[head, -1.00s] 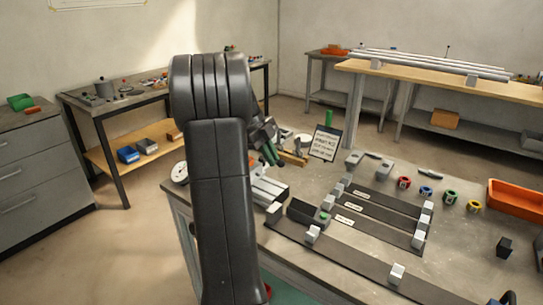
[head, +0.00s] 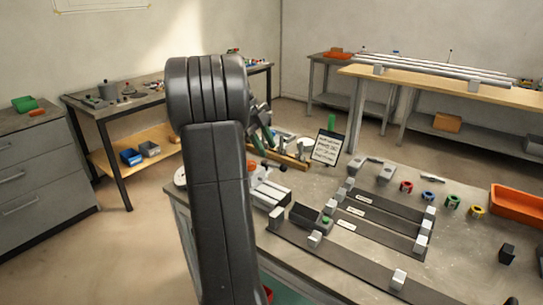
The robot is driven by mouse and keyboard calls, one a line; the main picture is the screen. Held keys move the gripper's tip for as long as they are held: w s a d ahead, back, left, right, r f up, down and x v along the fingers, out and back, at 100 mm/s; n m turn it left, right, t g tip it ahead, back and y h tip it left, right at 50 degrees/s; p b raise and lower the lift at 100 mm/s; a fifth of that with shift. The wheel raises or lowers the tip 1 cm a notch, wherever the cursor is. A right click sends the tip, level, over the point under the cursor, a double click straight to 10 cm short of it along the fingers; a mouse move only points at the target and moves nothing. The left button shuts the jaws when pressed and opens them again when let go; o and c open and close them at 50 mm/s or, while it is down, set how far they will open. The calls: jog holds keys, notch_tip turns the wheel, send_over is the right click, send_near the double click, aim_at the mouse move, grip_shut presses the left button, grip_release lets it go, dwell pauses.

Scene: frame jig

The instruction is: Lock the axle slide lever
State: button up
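My gripper (head: 268,139) shows only in part past the right side of my dark arm, above the table's back left. Its dark and greenish fingers are small, and I cannot tell whether they are open or shut. Just below and in front of it is a pale grey slide unit (head: 270,193) with rails. A small dark lever-like bar (head: 272,166) lies at the slide unit's far end, beside an orange-red knob (head: 253,165). I cannot tell the lever's position. The gripper appears apart from it. My arm hides part of this area.
The frame jig has dark strips (head: 345,262) and grey blocks (head: 399,279). A dark box (head: 305,215) sits near the slide unit. A sign (head: 326,148) stands behind. Coloured rings (head: 406,187) and an orange tray (head: 518,205) lie to the right.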

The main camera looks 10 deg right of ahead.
aim_at(274, 166)
jog(key=v, duration=0.8)
jog(key=shift+p, duration=0.45)
jog(key=b+x, duration=0.1)
jog(key=x, duration=1.2)
jog(key=shift+d+f+b, duration=0.2)
jog(key=shift+f+b, duration=0.1)
jog(key=shift+f, duration=0.05)
jog(key=shift+s+f, duration=0.1)
jog(key=shift+s, duration=0.05)
jog(key=shift+w+d+n+t, duration=0.2)
jog(key=shift+n+t, duration=0.1)
jog(key=shift+n, duration=0.45)
jog(key=shift+w+d+n+t, duration=0.2)
jog(key=shift+n+t, duration=0.1)
jog(key=shift+n, duration=0.45)
